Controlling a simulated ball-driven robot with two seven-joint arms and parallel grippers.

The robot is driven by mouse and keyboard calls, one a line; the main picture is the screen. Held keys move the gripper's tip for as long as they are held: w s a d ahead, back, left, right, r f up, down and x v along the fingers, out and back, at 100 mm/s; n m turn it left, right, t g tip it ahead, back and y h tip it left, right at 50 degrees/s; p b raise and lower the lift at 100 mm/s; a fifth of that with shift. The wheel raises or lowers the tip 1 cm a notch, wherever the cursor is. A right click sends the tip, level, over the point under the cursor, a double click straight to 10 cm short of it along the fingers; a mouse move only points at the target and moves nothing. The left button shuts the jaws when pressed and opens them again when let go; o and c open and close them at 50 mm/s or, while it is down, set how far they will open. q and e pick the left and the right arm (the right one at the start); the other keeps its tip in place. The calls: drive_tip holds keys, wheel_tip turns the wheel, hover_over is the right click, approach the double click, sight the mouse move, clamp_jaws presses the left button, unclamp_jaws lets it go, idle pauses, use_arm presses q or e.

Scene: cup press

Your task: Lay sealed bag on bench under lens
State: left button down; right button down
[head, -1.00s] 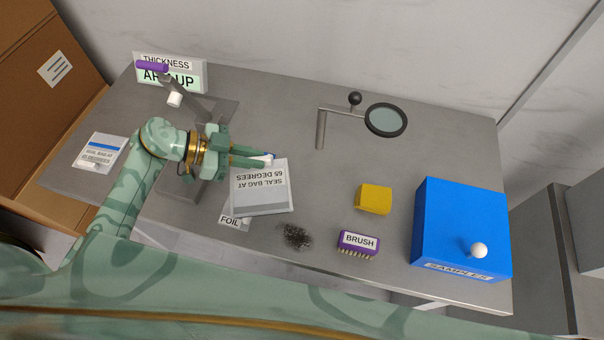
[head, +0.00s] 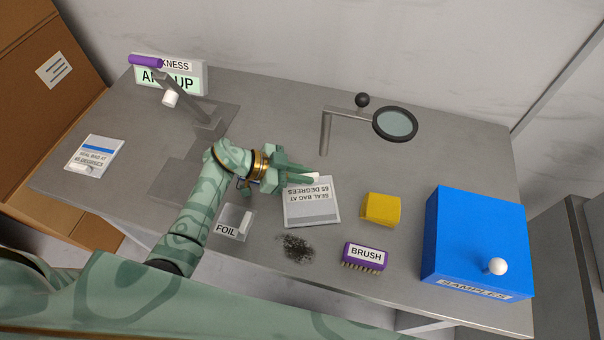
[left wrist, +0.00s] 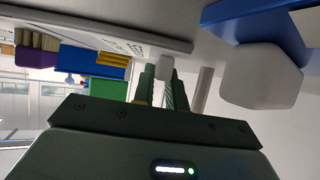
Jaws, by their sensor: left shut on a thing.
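The sealed bag (head: 312,208) is a flat pale grey packet printed "SEAL BAG AT 65 DEGREES", in the middle of the head view. My left gripper (head: 303,175) is shut on its small white tab at the far edge. In the left wrist view the fingers (left wrist: 164,88) close on the white tab (left wrist: 165,66), and the bag (left wrist: 110,33) shows nearly edge-on. The bag looks held above the bench (head: 270,110), though its height is hard to tell. The round lens (head: 396,123) on its post stands beyond and right of the bag. My right gripper is out of view.
A yellow block (head: 380,209), a purple brush (head: 366,255) and a blue samples box (head: 478,240) stand to the right. Dark crumbs (head: 298,247) and a foil packet (head: 234,221) lie nearer. Another labelled packet (head: 95,157) lies far left. Bench below the lens is clear.

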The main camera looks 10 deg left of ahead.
use_arm(q)
drive_tip(key=c, duration=1.4)
unclamp_jaws()
drive_tip(key=shift+r, duration=0.1)
drive_tip(key=shift+s+a+r, duration=0.1)
drive_tip(key=shift+a+r, duration=0.1)
drive_tip(key=shift+a, duration=0.1)
drive_tip(key=p+v, duration=0.2)
drive_tip(key=v, duration=0.9)
drive_tip(key=shift+a, duration=0.15)
